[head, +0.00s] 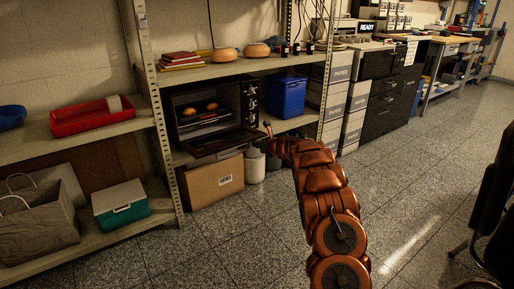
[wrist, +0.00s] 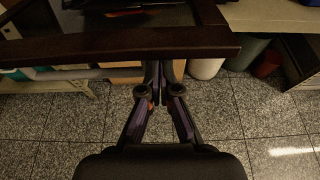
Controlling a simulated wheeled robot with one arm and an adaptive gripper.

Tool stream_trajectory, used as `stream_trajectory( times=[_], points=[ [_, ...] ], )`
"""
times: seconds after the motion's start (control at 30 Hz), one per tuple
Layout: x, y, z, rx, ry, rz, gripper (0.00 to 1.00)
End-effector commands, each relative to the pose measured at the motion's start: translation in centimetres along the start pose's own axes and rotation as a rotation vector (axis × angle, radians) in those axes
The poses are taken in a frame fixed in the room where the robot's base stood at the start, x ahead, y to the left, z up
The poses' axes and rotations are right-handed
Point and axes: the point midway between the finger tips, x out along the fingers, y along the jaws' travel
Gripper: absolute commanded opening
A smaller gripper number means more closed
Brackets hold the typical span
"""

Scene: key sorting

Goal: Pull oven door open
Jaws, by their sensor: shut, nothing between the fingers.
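The black toaster oven (head: 247,92) stands on the middle shelf in the head view. Its door (head: 222,143) is folded down, close to flat, and sticks out past the shelf front. Two round brown items (head: 211,106) sit on the rack inside. In the wrist view the dark door frame (wrist: 110,47) crosses the top, with its glass opening behind. My gripper (wrist: 160,68) is shut and empty, with its fingertips at the door's outer edge. The tips are partly hidden by the frame, and I cannot tell if they touch it. In the head view my gripper (head: 267,128) is right of the door.
A blue bin (head: 287,97) stands right of the oven. A cardboard box (head: 213,181) and pale containers (head: 254,167) are below. A red tray (head: 92,117) lies on the left shelf. A black chair (head: 495,205) is at the right. The tiled floor between is clear.

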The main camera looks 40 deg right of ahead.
Motion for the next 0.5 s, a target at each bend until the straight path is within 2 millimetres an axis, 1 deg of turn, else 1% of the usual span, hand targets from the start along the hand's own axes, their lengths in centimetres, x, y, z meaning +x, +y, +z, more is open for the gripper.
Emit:
stream_trajectory(
  times=[0.03, 0.3, 0.33, 0.37, 0.5],
  points=[
    [0.3, 0.1, -1.0, 0.0, 0.0, 0.0, 0.0],
    [1.0, 0.4, -3.3, -0.002, 0.001, 0.004, 0.0],
    [0.3, 0.3, -2.5, -0.001, 0.002, 0.003, 0.0],
    [-0.1, 0.3, -2.3, -0.002, 0.002, 0.003, 0.0],
    [-1.6, 0.3, -1.8, -0.004, 0.0, 0.004, 0.0]
  ],
)
